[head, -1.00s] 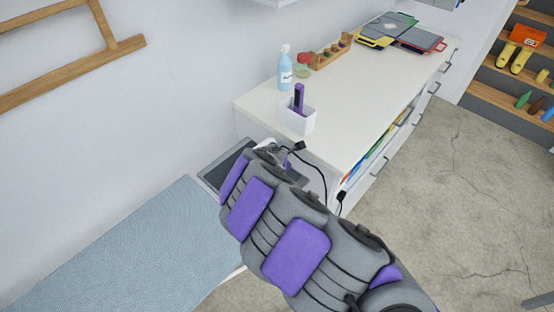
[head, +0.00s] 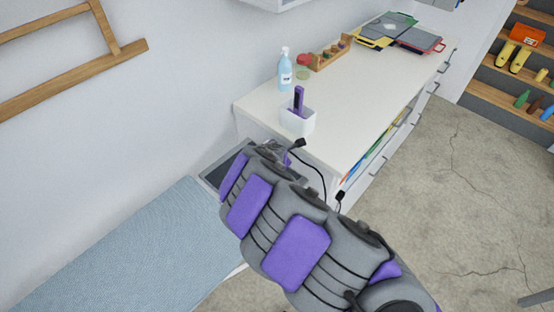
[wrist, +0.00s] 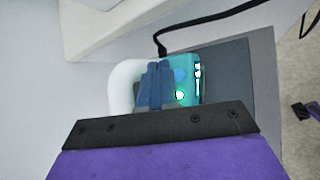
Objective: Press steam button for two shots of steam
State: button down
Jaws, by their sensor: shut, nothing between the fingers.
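In the wrist view, a white rounded device (wrist: 121,84) with a teal lit panel (wrist: 194,80) lies below my gripper (wrist: 157,68). A bright greenish spot (wrist: 180,96) glows on the panel, just right of the fingers. The two blue fingers are together, with nothing between them. They overlap the panel's left part; I cannot tell whether they touch it. A black cord (wrist: 160,42) runs from the device's far side. In the head view my arm hides most of the device and my fingers.
A grey flat surface (wrist: 235,100) lies under the device. A light blue padded board (head: 150,245) is at left. A white counter (head: 360,95) holds a spray bottle (head: 285,72) and a white cup (head: 298,122) with a purple item. Cracked floor (head: 470,175) is open at right.

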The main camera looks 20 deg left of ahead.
notch_tip(320, 180, up, 4)
jog(key=p, duration=0.4)
jog(key=shift+r, duration=0.25)
dwell(2.2)
